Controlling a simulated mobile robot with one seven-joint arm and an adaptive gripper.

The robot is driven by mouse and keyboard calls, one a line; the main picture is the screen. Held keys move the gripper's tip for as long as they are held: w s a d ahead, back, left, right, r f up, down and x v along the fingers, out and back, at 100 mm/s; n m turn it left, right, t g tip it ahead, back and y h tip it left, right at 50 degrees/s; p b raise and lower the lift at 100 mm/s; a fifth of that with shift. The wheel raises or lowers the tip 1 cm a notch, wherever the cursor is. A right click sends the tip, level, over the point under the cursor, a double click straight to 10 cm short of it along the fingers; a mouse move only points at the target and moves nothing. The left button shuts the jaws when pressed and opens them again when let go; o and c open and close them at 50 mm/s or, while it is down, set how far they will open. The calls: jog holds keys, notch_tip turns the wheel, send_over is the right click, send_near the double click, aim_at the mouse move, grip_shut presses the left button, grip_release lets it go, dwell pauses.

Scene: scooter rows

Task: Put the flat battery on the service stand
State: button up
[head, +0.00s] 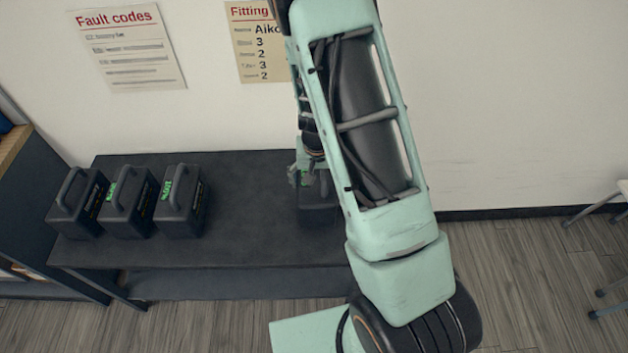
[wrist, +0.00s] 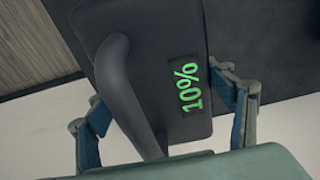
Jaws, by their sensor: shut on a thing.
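My gripper (head: 308,172) is at the right part of a dark low bench, partly hidden behind my arm. It is shut on a dark battery (head: 318,208). In the wrist view this battery (wrist: 150,30) shows a green "10%" display and a thick black handle, with my gripper's fingers (wrist: 160,90) on either side. I cannot tell whether it touches the bench top. Three similar dark batteries, a left one (head: 77,205), a middle one (head: 128,203) and a right one (head: 181,203), stand upright in a row on the bench, with small green displays too small to read surely.
The dark bench (head: 245,225) stands against a white wall and is bare between the row and my gripper; I cannot tell if it is the service stand. A shelf unit (head: 40,190) stands at the left. A pale stool or table (head: 600,205) is at the far right, with open floor before it.

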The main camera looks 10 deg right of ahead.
aim_at(318, 181)
jog(key=shift+w+d+f, duration=0.15)
jog(key=shift+w+f, duration=0.05)
jog(key=shift+f, duration=0.7)
jog(key=shift+w+d+f, duration=0.1)
jog(key=shift+w+f, duration=0.05)
jog(key=shift+f, duration=0.75)
jog(key=shift+f, duration=0.1)
jog(key=o, duration=2.1)
jog(key=shift+s, duration=0.15)
jog(key=shift+a+r, duration=0.1)
jog(key=shift+r, duration=0.45)
jog(key=r, duration=0.3)
jog(key=s+r+p, duration=0.1)
jog(key=r, duration=0.7)
jog(key=shift+s+a+p, duration=0.1)
jog(key=shift+s+p, duration=0.2)
jog(key=shift+s, duration=0.1)
jog(key=shift+f, duration=0.1)
